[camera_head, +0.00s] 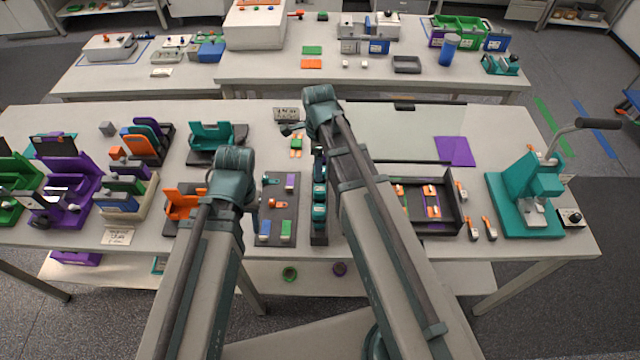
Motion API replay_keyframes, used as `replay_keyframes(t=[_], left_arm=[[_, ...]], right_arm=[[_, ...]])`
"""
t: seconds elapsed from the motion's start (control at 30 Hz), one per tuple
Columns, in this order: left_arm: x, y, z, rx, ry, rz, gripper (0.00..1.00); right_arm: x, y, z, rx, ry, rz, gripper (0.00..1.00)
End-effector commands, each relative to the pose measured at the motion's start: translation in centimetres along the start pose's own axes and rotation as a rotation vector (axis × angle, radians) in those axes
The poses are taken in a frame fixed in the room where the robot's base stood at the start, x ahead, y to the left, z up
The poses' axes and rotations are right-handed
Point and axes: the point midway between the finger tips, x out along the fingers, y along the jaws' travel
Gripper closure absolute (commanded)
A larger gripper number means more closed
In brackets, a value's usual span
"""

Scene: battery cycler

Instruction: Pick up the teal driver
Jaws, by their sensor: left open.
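Several small teal pieces (319,194) sit in a narrow dark holder, tight against the left side of my right arm, which hides part of them. I cannot tell for sure that one of these is the teal driver. My left arm reaches in from the bottom, left of the dark mat with small parts. My left gripper is open, mostly hidden by its own arm, and I see nothing held. My right arm reaches further over the table, and its gripper does not show clearly.
The dark mat (269,226) holds small coloured blocks. Coloured fixtures crowd the table's left. A black tray (432,227) with orange and purple parts lies right of my right arm. A teal lever press (515,190) stands at the far right. The tabletop (500,135) behind it is clear.

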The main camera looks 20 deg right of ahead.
Motion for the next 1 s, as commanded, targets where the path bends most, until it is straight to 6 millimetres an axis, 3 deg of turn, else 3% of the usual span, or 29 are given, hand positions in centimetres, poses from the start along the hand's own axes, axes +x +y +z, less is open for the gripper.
replay_keyframes(t=[0.17, 0.53, 0.83, 1.0], left_arm=[[0.8, 0.1, -0.1, 0.001, 0.000, 0.000, 0.50], [5.1, 0.5, -0.3, 0.006, 0.000, -0.001, 0.50], [5.1, 0.5, -0.3, 0.005, 0.000, -0.001, 0.50], [5.1, 0.5, -0.3, 0.005, 0.000, -0.001, 0.50]], right_arm=[[0.8, -0.1, -0.1, 0.000, 0.000, 0.000, 0.21], [5.1, -0.5, -0.3, 0.000, 0.000, 0.000, 0.21], [5.1, -0.4, -0.3, 0.000, 0.000, 0.000, 0.21], [5.1, -0.4, -0.3, 0.000, 0.000, 0.000, 0.50]])
